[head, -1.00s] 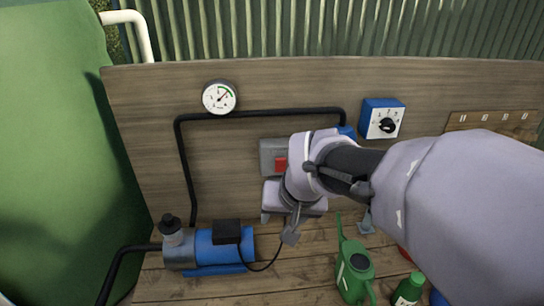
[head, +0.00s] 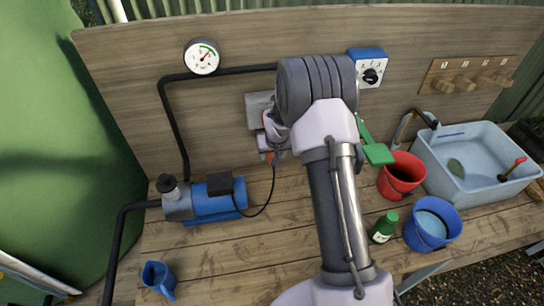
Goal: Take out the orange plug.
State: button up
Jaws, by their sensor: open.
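A small orange patch (head: 266,156), which looks like the orange plug, shows at the lower left edge of my gripper (head: 271,143). A black cord runs from the blue pump (head: 212,198) up to this spot. My gripper is open, close in front of the grey socket box (head: 257,106) on the wooden backboard.
A gauge (head: 202,57), black pipe (head: 166,96) and blue dial box (head: 369,70) are on the backboard. Right of my arm are a partly hidden green watering can (head: 377,153), red bucket (head: 402,176), blue bucket (head: 433,224), green bottle (head: 383,228) and basin (head: 465,175). A blue jug (head: 158,279) stands front left.

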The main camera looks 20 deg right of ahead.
jog(key=shift+x, duration=1.4)
grip_shut()
jog(key=shift+s, duration=0.1)
jog(key=shift+s+a+b, duration=0.2)
jog(key=shift+s+b, duration=0.2)
jog(key=shift+s, duration=0.55)
jog(key=shift+s+a+b, duration=0.2)
jog(key=shift+s+b, duration=0.15)
jog(key=shift+s, duration=0.6)
jog(key=shift+s+a+b, duration=0.2)
jog(key=shift+s+b, duration=0.2)
jog(key=shift+s, duration=0.55)
